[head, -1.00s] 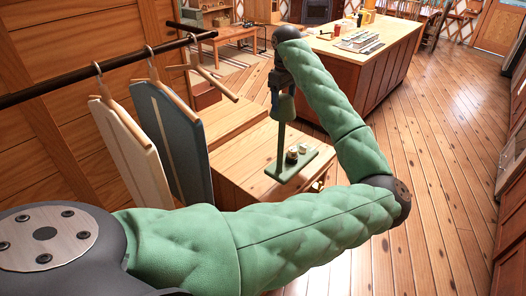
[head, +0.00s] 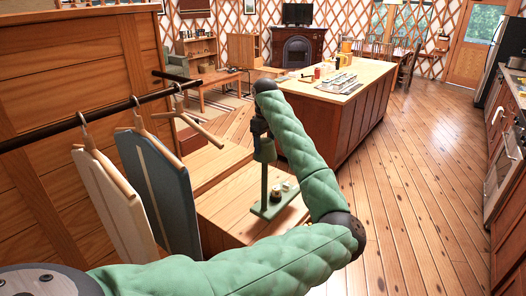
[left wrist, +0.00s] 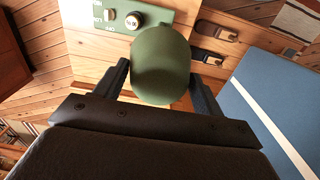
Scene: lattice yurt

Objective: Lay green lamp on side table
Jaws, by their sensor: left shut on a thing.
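The green lamp (head: 264,183) has a shade at the top, a thin stem and a flat rectangular base. My left gripper (head: 260,135) is shut on the shade, and the lamp hangs roughly upright below it. In the left wrist view the shade (left wrist: 160,65) sits between the two fingers, with part of the base beyond it. The base is over a low wooden unit (head: 225,208); I cannot tell whether it touches its top. Which piece is the side table is unclear; a low wooden table (head: 220,84) stands far back. My right gripper is not in view.
A dark clothes rail (head: 60,125) with a white board-like garment (head: 112,200) and a blue one (head: 160,190) is close on the left. A kitchen island (head: 345,120) with items on top stands beyond my arm. The plank floor (head: 430,190) to the right is clear.

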